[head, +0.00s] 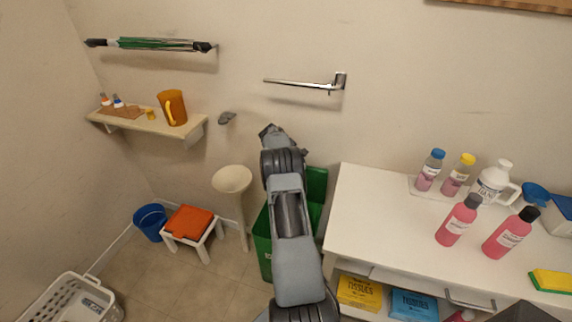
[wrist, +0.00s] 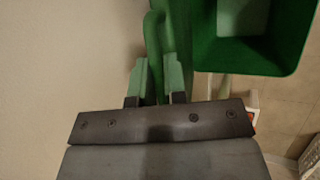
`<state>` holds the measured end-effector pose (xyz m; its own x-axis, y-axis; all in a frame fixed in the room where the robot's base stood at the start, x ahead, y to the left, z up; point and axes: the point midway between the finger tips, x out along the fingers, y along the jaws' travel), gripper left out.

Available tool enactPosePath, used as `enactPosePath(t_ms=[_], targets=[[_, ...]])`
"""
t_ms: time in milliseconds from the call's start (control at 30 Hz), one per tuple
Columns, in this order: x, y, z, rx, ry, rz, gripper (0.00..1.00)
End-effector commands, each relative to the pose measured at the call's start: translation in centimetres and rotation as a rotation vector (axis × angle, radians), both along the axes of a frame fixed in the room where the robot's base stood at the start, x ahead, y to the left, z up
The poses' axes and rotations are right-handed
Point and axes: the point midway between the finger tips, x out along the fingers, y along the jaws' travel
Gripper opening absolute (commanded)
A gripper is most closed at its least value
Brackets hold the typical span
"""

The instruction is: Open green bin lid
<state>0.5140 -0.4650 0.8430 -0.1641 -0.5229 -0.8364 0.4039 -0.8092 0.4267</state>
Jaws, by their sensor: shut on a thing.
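The green bin (head: 262,243) stands on the floor against the back wall, partly hidden behind my arm in the head view. Its green lid (head: 317,187) stands raised at the wall side, right of my arm. In the wrist view the bin (wrist: 285,66) is at upper right, and I see into its open top. My gripper (wrist: 156,84) is shut on a narrow green part of the lid (wrist: 154,45), which passes between the two pale green fingers. The fingertips are hidden from the head view by my arm.
A white counter (head: 375,220) with several bottles is close on the right. A pale pedestal stand (head: 232,180), a stool with an orange top (head: 190,222) and a blue bucket (head: 150,221) are left of the bin. A metal rail (head: 300,83) is on the wall above.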

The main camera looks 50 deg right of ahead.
Motion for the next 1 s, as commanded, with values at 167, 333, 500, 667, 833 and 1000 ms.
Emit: enactPosePath(t_ms=[167, 333, 500, 667, 833, 1000], targets=[[-0.15, -0.29, -0.1, 0.002, 0.005, -0.001, 0.0], [0.01, -0.07, -0.14, 0.002, 0.008, 0.003, 0.0], [0.12, 0.11, -0.19, 0.003, 0.01, 0.006, 0.0], [0.25, 0.22, -0.15, 0.003, 0.008, 0.008, 0.26], [0.4, 0.31, -0.08, 0.003, 0.006, 0.011, 0.37], [0.37, 0.25, -0.02, 0.001, 0.005, 0.01, 0.37]])
